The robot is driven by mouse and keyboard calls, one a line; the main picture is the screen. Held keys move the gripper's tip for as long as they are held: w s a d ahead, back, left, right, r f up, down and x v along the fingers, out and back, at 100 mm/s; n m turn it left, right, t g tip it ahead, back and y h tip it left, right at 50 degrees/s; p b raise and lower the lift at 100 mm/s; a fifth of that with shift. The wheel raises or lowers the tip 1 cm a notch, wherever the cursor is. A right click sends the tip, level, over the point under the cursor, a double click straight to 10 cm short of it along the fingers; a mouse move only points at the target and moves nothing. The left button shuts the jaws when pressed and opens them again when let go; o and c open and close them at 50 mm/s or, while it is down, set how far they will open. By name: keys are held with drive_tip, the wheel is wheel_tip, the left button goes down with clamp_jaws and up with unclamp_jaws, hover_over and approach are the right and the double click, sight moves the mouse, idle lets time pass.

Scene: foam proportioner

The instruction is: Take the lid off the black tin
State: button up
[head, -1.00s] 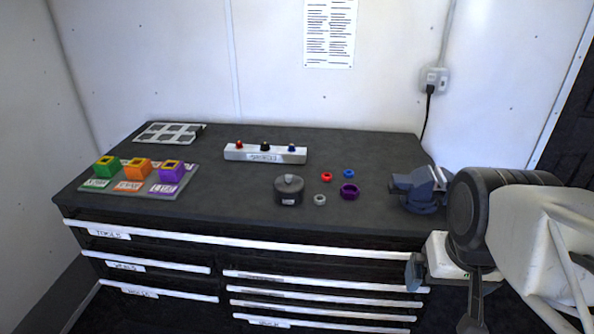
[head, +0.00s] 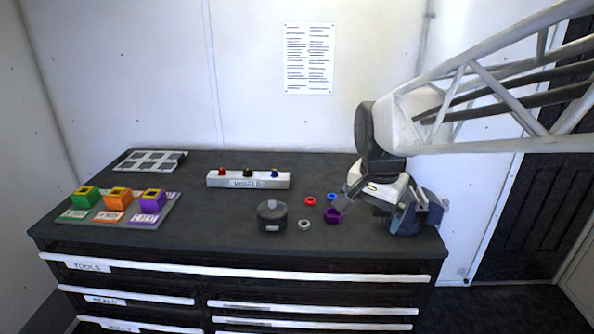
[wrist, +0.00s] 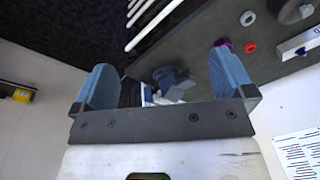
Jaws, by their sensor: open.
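The black tin (head: 272,219) stands upright on the dark bench top, near its front edge, with its lid (head: 271,206) on and a small grey knob on top. In the wrist view the tin (wrist: 289,10) shows at the top right, partly cut off by the frame edge. My gripper (head: 345,200) is to the right of the tin, above the bench near the vise, apart from the tin. In the wrist view my gripper (wrist: 165,85) has its two blue fingers wide apart with nothing between them.
A blue vise (head: 412,213) stands at the bench's right end, close to my gripper. Red (head: 310,201), blue, purple and grey (head: 304,225) rings lie right of the tin. A white block with coloured knobs (head: 248,180) stands behind it. Coloured cubes (head: 118,198) sit at left; the bench between is clear.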

drive_tip(key=w+a+f+m+g, duration=0.1)
drive_tip(key=w+a+m, duration=0.2)
drive_tip(key=w+a, duration=0.4)
drive_tip(key=w+a+f+m, duration=0.25)
drive_tip(key=w+a, duration=0.25)
drive_tip(key=w, duration=0.4)
drive_tip(key=m, duration=0.5)
hover_over(271, 202)
drive_tip(key=shift+g, duration=0.3)
wheel_tip(271, 202, down, 6)
drive_tip(key=shift+w+r, duration=0.1)
drive_tip(key=shift+r, duration=0.1)
drive_tip(key=shift+a, duration=0.1)
drive_tip(key=shift+f, duration=1.3)
drive_tip(key=shift+f, duration=2.65)
